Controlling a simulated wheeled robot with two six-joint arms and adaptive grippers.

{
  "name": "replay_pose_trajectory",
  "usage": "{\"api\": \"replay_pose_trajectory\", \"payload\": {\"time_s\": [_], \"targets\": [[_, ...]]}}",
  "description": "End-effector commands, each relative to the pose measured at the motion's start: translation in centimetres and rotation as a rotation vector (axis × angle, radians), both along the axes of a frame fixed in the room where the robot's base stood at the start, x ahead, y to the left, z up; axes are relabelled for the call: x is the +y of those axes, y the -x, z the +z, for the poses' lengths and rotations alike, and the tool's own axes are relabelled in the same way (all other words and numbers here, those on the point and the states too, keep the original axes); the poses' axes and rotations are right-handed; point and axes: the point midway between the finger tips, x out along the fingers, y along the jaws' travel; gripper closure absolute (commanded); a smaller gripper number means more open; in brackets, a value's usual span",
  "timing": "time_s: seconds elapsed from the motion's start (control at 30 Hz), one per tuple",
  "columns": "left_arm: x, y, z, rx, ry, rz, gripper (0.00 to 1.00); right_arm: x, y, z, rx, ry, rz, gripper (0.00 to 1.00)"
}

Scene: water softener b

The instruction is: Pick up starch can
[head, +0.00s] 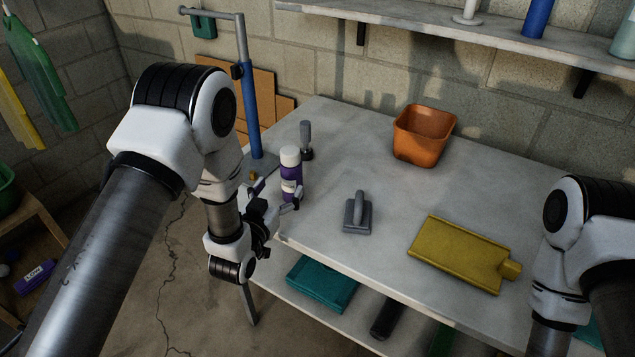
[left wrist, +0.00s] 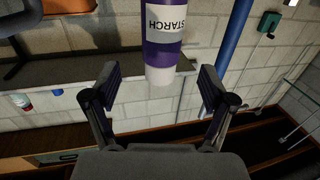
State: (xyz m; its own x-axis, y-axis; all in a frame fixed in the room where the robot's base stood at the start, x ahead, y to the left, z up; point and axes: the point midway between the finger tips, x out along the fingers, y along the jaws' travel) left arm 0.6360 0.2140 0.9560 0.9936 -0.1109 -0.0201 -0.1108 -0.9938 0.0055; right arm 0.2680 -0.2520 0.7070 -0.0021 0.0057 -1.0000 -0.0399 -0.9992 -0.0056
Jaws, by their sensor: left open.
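The starch can (head: 290,176) is purple with a white cap and a pale label band, standing upright near the left end of the table. In the left wrist view the can (left wrist: 161,50) appears upside down, its label reading STARCH, between and just beyond my fingertips. My left gripper (head: 278,197) is beside the can at the table's left edge; part of it is hidden behind or around the can's lower part. In the left wrist view the gripper (left wrist: 156,85) has its two fingers spread, with gaps to the can on both sides. My right gripper is not seen.
On the table (head: 330,130), a dark-handled tool (head: 306,141) stands close behind the can. A grey handled block (head: 357,213), an orange bin (head: 424,136) and a yellow flat container (head: 460,253) lie further right. A blue post (head: 247,105) rises left of the can.

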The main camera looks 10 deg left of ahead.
Motion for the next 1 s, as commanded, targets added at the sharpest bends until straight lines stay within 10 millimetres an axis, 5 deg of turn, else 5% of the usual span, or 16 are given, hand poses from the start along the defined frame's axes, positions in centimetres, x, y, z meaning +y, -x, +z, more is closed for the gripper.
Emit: {"api": "replay_pose_trajectory", "payload": {"time_s": [0.1, 0.6, 0.83, 1.0], "targets": [[-0.2, -0.6, 0.6, -0.024, -0.002, -0.003, 0.16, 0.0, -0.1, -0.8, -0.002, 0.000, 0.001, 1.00], [-0.8, -7.8, 1.7, -0.021, -0.002, -0.002, 0.16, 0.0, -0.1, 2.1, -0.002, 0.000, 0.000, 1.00], [-0.8, -8.2, 1.5, -0.020, -0.002, -0.002, 0.16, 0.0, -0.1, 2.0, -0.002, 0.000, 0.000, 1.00], [-0.8, -8.2, 1.5, -0.020, -0.002, -0.002, 0.73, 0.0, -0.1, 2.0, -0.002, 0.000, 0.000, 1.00]]}}
